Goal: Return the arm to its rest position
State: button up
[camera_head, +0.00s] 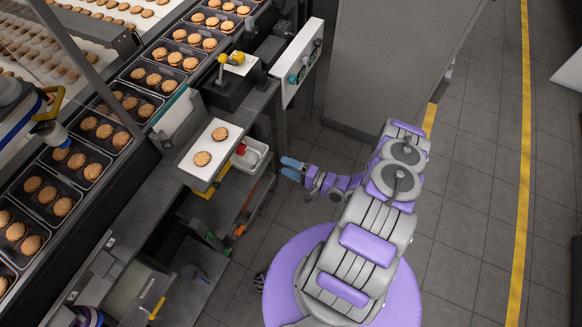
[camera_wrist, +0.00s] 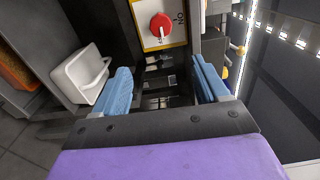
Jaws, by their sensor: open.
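My gripper (camera_head: 290,168) has blue fingers and sits at the end of my purple and grey arm (camera_head: 376,215). In the head view it is over the grey floor, to the right of the line's side. In the wrist view the two blue fingers of my gripper (camera_wrist: 163,84) stand apart with nothing between them.
A white bin (camera_head: 250,155) and a white plate (camera_head: 209,155) with two biscuits are left of my gripper. Black biscuit trays (camera_head: 152,78) line the conveyor. Floor (camera_head: 460,190) to the right is clear.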

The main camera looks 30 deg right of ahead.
jog(key=shift+s+d, duration=0.25)
jog(key=shift+s, duration=0.1)
dwell(0.4)
jog(key=w+d+r+n+g+h, duration=0.5)
jog(key=w+d+n+g+h, duration=0.15)
jog(key=w+d, duration=0.4)
jog(key=s+d+r+g+h, duration=0.1)
jog(key=d+r+h, duration=0.15)
jog(key=r, duration=0.65)
jog(key=s+d+r+g+h, duration=0.15)
jog(key=r+h, duration=0.25)
jog(key=r, duration=0.5)
jog(key=s+a+r+n+g+h, duration=0.1)
jog(key=s+a+r+g, duration=0.2)
jog(key=s+a+r, duration=0.75)
jog(key=s+a+r+n+g+y, duration=0.1)
jog(key=s+a+r, duration=0.1)
jog(key=s+a, duration=0.3)
jog(key=s+a+r+n+g+y, duration=0.1)
jog(key=s+a, duration=0.4)
jog(key=s, duration=0.6)
jog(key=s+a+r+n+g+y, duration=0.1)
jog(key=s+a+r+g, duration=0.1)
jog(key=s+a+r, duration=0.3)
jog(key=s, duration=0.4)
jog(key=shift+a+r, duration=0.25)
jog(key=shift+a, duration=0.05)
